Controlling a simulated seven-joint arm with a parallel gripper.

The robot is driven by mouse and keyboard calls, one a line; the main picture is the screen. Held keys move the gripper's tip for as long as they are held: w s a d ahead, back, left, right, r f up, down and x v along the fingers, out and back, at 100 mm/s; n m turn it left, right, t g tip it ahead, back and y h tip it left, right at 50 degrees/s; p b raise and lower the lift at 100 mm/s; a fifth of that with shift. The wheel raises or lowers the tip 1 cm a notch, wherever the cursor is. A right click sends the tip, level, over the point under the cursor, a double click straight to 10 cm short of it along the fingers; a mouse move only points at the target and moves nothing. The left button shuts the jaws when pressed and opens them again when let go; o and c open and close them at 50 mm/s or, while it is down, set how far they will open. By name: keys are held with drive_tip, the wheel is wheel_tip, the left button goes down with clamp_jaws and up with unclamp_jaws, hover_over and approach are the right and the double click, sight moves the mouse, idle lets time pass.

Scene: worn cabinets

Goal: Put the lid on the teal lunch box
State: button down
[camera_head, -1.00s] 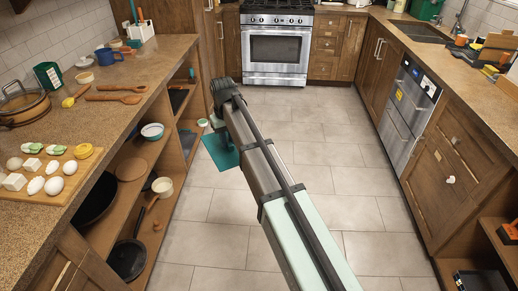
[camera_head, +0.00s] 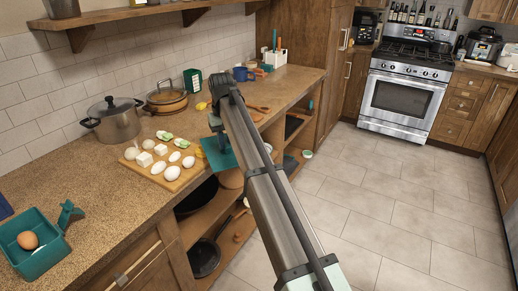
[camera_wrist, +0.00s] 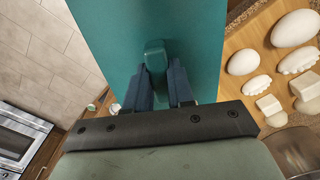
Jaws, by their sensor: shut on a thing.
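The teal lunch box (camera_head: 38,266) stands open on the counter at the lower left of the head view. A brown egg (camera_head: 28,240) lies in it, and a teal flap (camera_head: 70,214) sticks up at its right corner. The flat teal lid (camera_head: 222,158) hangs from my gripper (camera_head: 214,122), near the counter's front edge and to the right of the egg board. In the wrist view my gripper (camera_wrist: 160,82) is shut on the raised handle (camera_wrist: 154,56) of the lid (camera_wrist: 205,28). The arm hides part of the gripper in the head view.
A wooden board (camera_head: 168,182) with eggs and white pieces lies between lid and box. A steel pot (camera_head: 113,120) and a lidded pan (camera_head: 166,98) stand behind it. Shelves (camera_head: 215,215) are open below the counter. The counter between board and box is clear.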

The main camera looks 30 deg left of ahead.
drive_tip(key=s+a+r+n, duration=0.2)
drive_tip(key=s+a, duration=0.7)
drive_tip(key=s, duration=0.4)
drive_tip(key=s+a+r+n, duration=0.1)
drive_tip(key=s+a+r, duration=0.1)
drive_tip(key=s+a, duration=0.8)
drive_tip(key=s+a+r+n, duration=0.1)
drive_tip(key=s+a+n, duration=0.1)
drive_tip(key=s, duration=1.5)
drive_tip(key=s+a+r+n, duration=0.1)
drive_tip(key=s+r+n, duration=0.1)
drive_tip(key=s, duration=1.4)
drive_tip(key=shift+s+a, duration=0.4)
drive_tip(key=shift+f, duration=0.2)
drive_tip(key=shift+f, duration=2.75)
drive_tip(key=shift+f, duration=0.85)
drive_tip(key=c, duration=0.9)
unclamp_jaws()
